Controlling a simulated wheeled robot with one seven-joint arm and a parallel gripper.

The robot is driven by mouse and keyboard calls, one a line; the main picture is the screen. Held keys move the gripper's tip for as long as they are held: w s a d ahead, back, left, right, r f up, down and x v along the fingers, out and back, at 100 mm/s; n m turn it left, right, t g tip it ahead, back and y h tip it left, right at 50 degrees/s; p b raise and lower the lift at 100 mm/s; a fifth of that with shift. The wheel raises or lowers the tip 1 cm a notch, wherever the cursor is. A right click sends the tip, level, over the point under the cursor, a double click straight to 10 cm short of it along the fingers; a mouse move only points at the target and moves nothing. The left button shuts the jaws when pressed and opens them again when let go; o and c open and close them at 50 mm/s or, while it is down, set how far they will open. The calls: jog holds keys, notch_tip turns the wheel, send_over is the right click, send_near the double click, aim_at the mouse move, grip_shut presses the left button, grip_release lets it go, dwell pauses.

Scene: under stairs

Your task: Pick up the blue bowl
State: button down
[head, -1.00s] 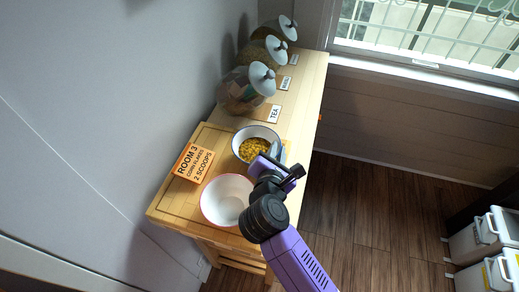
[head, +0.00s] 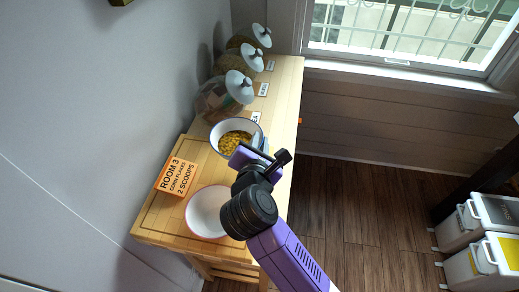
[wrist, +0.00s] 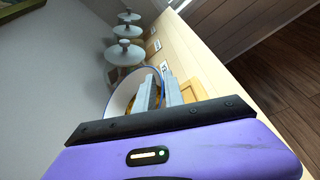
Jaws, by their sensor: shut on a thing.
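The blue bowl (head: 217,147) is white with a blue rim and holds yellow-orange flakes. In the head view it is near the middle of the wooden table and appears raised above it, overlapping the lower part of a jar label. My gripper (head: 262,143) is shut on the bowl's right-hand rim. In the wrist view the grey fingers (wrist: 160,88) straddle the rim of the bowl (wrist: 119,94). My gripper hides part of the bowl's near side, and the underside is not visible.
A white bowl with a red rim (head: 205,212) stands in front on the wooden table (head: 285,90). An orange sign (head: 177,177) is to its left. Several lidded glass jars (head: 222,98) line the back by the wall. White bins (head: 465,222) stand on the floor at right.

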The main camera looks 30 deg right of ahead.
notch_tip(320, 180, up, 14)
jog(key=shift+f, duration=0.25)
dwell(0.6)
dwell(0.4)
jog(key=c, duration=2)
grip_release()
grip_shut()
jog(key=shift+s, duration=0.1)
